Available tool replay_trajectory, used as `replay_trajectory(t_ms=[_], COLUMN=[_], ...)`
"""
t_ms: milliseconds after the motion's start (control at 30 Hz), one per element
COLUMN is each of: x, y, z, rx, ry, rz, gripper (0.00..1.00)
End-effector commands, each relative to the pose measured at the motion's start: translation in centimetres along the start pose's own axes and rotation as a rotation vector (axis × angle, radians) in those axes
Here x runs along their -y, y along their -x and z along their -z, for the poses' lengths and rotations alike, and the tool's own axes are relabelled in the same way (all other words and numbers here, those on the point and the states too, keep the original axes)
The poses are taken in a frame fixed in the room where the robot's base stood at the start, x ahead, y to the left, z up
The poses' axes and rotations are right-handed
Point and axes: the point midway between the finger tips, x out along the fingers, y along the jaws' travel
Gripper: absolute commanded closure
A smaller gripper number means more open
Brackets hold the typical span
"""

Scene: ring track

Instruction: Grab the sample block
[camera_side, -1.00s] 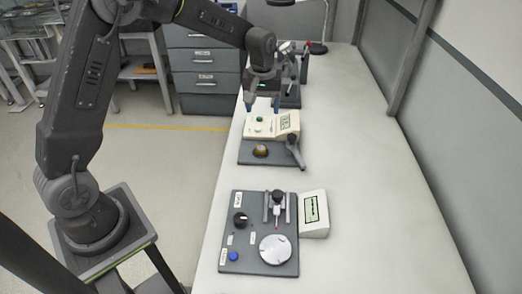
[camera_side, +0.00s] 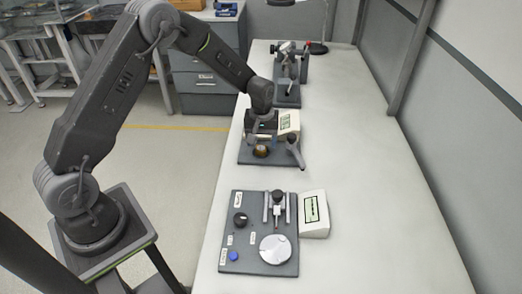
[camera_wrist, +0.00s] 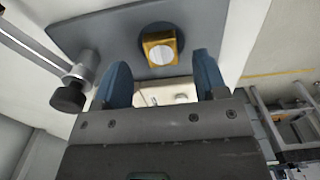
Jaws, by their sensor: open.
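The sample block (camera_wrist: 160,52) is a small gold-yellow block with a pale round face. It sits on a dark round seat on a grey base plate (camera_wrist: 110,28). In the side view the block (camera_side: 261,151) shows as a small orange-brown spot on the middle station. My gripper (camera_wrist: 163,82) is open, with its two blue fingers spread. In the wrist view the block lies just beyond the fingertips, between their lines, not touching either finger. In the side view my gripper (camera_side: 262,138) hangs low over the middle station, partly hiding its instrument.
A lever with a dark knob (camera_wrist: 68,97) stands close left of the fingers in the wrist view. The cream instrument with a screen (camera_side: 288,122) is beside my gripper. A dial station (camera_side: 236,262) stands nearer, another device (camera_side: 287,88) farther back. The bench's right side is clear.

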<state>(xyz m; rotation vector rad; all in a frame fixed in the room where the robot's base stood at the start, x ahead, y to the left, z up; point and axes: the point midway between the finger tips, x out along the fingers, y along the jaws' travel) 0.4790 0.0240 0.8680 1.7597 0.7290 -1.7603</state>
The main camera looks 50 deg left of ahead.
Motion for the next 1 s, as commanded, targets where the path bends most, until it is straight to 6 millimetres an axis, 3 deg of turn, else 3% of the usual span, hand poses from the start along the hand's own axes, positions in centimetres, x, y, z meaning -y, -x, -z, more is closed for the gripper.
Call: replay_trajectory(t_ms=[200,467,1000], x=[0.2,0.1,0.2], y=[-2.6,-2.8,-2.8], z=[-0.1,-0.1,-0.1], rx=[0.001,-0.001,0.000], ry=[0.000,0.000,0.000], rz=[0.000,-0.001,-0.001], gripper=[0.34,0.34,0.85])
